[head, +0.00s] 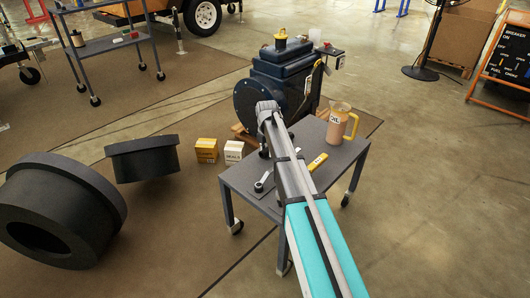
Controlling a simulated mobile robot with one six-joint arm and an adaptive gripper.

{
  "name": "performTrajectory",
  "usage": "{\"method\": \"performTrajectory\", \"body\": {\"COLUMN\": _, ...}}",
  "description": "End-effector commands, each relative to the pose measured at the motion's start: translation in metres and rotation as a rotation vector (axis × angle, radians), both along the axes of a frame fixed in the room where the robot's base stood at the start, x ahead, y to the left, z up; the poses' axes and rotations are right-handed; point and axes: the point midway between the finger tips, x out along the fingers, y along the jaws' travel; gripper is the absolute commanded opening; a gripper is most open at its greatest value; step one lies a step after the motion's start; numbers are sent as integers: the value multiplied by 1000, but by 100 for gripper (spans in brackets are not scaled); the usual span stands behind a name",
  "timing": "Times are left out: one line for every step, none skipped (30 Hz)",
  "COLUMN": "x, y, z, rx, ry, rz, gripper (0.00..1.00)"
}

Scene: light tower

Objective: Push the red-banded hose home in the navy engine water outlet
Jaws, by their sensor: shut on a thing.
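The navy engine (285,82) stands behind the small grey cart, with a large round dark housing on its left front. My arm reaches from the bottom right over the cart, and its pale wrist end stands in front of the engine. My gripper's fingers cannot be made out; the wrist and arm hide that spot. I cannot pick out the red-banded hose or the water outlet in this view, nor tell whether they touch.
The grey cart (240,181) carries an oil jug (340,122), a yellow level (317,162) and a dark tool (262,182). Two small boxes (206,150) (233,152) stand left of it. Two large black round shapes (62,200) (143,159) fill the left.

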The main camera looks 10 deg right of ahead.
Motion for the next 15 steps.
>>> {"method": "performTrajectory", "body": {"x": 0, "y": 0, "z": 0, "rx": 0, "ry": 0, "rz": 0, "gripper": 0}}
{"method": "performTrajectory", "body": {"x": 0, "y": 0, "z": 0, "rx": 0, "ry": 0, "rz": 0, "gripper": 51}}
{"method": "performTrajectory", "body": {"x": 0, "y": 0, "z": 0, "rx": 0, "ry": 0, "rz": 0, "gripper": 59}}
{"method": "performTrajectory", "body": {"x": 0, "y": 0, "z": 0, "rx": 0, "ry": 0, "rz": 0, "gripper": 64}}
{"method": "performTrajectory", "body": {"x": 0, "y": 0, "z": 0, "rx": 0, "ry": 0, "rz": 0, "gripper": 70}}
{"method": "performTrajectory", "body": {"x": 0, "y": 0, "z": 0, "rx": 0, "ry": 0, "rz": 0, "gripper": 77}}
{"method": "performTrajectory", "body": {"x": 0, "y": 0, "z": 0, "rx": 0, "ry": 0, "rz": 0, "gripper": 80}}
{"method": "performTrajectory", "body": {"x": 0, "y": 0, "z": 0, "rx": 0, "ry": 0, "rz": 0, "gripper": 80}}
{"method": "performTrajectory", "body": {"x": 0, "y": 0, "z": 0, "rx": 0, "ry": 0, "rz": 0, "gripper": 80}}
{"method": "performTrajectory", "body": {"x": 0, "y": 0, "z": 0, "rx": 0, "ry": 0, "rz": 0, "gripper": 80}}
{"method": "performTrajectory", "body": {"x": 0, "y": 0, "z": 0, "rx": 0, "ry": 0, "rz": 0, "gripper": 80}}
{"method": "performTrajectory", "body": {"x": 0, "y": 0, "z": 0, "rx": 0, "ry": 0, "rz": 0, "gripper": 80}}
{"method": "performTrajectory", "body": {"x": 0, "y": 0, "z": 0, "rx": 0, "ry": 0, "rz": 0, "gripper": 80}}
{"method": "performTrajectory", "body": {"x": 0, "y": 0, "z": 0, "rx": 0, "ry": 0, "rz": 0, "gripper": 80}}
{"method": "performTrajectory", "body": {"x": 0, "y": 0, "z": 0, "rx": 0, "ry": 0, "rz": 0, "gripper": 80}}
